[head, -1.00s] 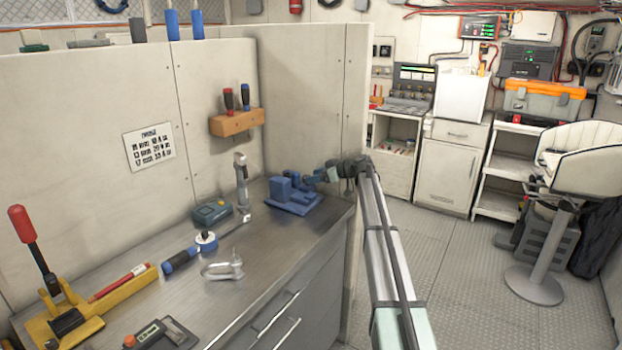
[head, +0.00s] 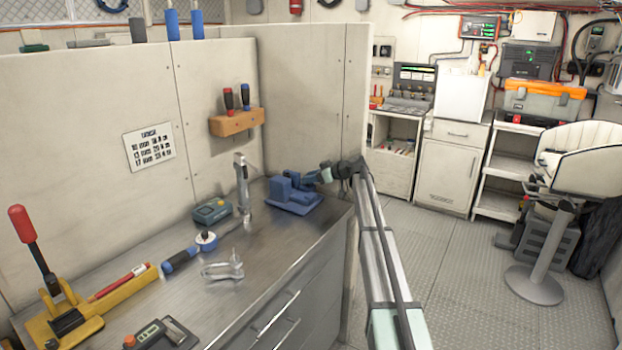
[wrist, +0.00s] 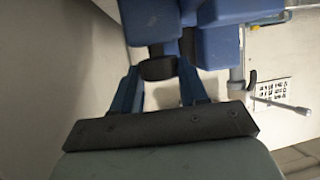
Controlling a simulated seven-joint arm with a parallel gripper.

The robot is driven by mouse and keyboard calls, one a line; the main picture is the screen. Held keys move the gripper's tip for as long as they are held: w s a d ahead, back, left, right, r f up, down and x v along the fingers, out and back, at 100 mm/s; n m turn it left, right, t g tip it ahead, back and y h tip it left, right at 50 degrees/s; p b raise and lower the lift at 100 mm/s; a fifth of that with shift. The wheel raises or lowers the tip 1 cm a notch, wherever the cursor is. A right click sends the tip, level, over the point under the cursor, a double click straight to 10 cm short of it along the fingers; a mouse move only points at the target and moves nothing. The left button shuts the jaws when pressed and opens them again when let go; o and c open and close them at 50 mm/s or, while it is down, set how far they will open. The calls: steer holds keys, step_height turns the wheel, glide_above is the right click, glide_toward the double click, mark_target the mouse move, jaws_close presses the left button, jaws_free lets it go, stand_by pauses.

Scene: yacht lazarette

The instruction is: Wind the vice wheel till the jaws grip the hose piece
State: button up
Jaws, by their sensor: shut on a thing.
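The blue vice (head: 288,196) stands at the far right end of the steel bench. It also shows large and close at the top of the wrist view (wrist: 222,45). My gripper (head: 325,173) is at the right side of the vice. In the wrist view my gripper (wrist: 158,78) has its two blue fingers closed on a dark, rounded part, the vice wheel (wrist: 158,69), in front of the vice body. The hose piece cannot be made out in either view, and the gap between the jaws is not clear.
On the bench are a blue-handled torque tool (head: 182,260), a metal shackle (head: 222,268), a teal box (head: 211,211), an upright grey metal post (head: 242,185) and a yellow lever tool (head: 70,318). A panel wall (head: 310,90) stands behind the vice.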

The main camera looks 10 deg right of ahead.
steer(key=c, duration=0.3)
steer(key=shift+s+a+m+t+h, duration=0.15)
steer(key=shift+s+m+t+h, duration=0.05)
steer(key=shift+m+t+h, duration=0.35)
steer(key=shift+s+a+m+t+h, duration=0.1)
steer(key=shift+s+m+t+h, duration=0.05)
steer(key=shift+m+t+h, duration=0.4)
steer(key=shift+w+m+t+h, duration=0.1)
steer(key=shift+m+t+h, duration=0.7)
steer(key=shift+m+h, duration=0.4)
steer(key=o, duration=1.1)
steer(key=shift+c, duration=0.2)
steer(key=v, duration=1.4)
